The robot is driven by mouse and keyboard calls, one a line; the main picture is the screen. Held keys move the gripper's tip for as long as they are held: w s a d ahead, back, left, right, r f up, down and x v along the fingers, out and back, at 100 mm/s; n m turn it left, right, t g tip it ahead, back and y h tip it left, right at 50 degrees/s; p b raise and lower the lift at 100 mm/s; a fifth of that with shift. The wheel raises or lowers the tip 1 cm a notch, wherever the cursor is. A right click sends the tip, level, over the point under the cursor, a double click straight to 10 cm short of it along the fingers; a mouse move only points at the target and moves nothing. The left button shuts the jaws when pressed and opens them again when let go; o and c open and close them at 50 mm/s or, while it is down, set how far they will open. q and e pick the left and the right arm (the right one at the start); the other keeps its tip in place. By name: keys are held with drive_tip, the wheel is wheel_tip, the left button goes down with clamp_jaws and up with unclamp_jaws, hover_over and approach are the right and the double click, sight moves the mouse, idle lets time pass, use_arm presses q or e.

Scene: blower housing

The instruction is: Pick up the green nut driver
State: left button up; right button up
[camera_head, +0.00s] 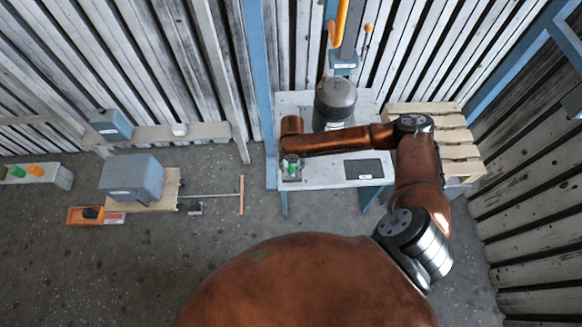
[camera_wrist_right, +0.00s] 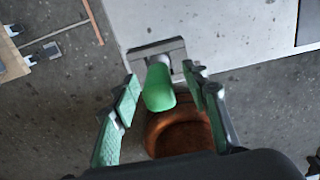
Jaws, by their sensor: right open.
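The green nut driver (camera_wrist_right: 160,88) shows its rounded green handle in the wrist view, with its far end at a grey holder (camera_wrist_right: 156,49) on the edge of the pale table. My right gripper (camera_wrist_right: 160,76) is open. Its two green-padded fingers stand on either side of the handle, with gaps showing on both sides. How deep the handle lies between the fingers I cannot tell. In the head view my right gripper (camera_head: 291,164) is small and sits over the table's left front corner. My left gripper is in neither view.
The white table (camera_head: 336,172) carries a dark grey rounded housing (camera_head: 336,100) and a dark flat pad (camera_head: 364,168). A wooden pallet (camera_head: 460,137) stands to the right. Slatted walls close the back.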

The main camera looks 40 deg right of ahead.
clamp_jaws()
idle(0.5)
drive_tip(key=shift+r, duration=0.1)
drive_tip(key=shift+w+r, duration=0.1)
drive_tip(key=shift+r, duration=0.45)
wheel_tip(320, 180, up, 3)
drive_tip(key=shift+a+f+p, duration=0.1)
drive_tip(key=shift+f+p, duration=0.1)
drive_tip(key=shift+p, duration=0.45)
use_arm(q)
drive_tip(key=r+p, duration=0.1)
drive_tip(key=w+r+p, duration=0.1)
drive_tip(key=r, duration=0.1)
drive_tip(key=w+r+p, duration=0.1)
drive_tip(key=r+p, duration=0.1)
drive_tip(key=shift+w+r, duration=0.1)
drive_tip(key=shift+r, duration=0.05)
use_arm(e)
drive_tip(key=s+a+r, duration=0.9)
drive_tip(key=a, duration=0.1)
drive_tip(key=shift+s, duration=0.35)
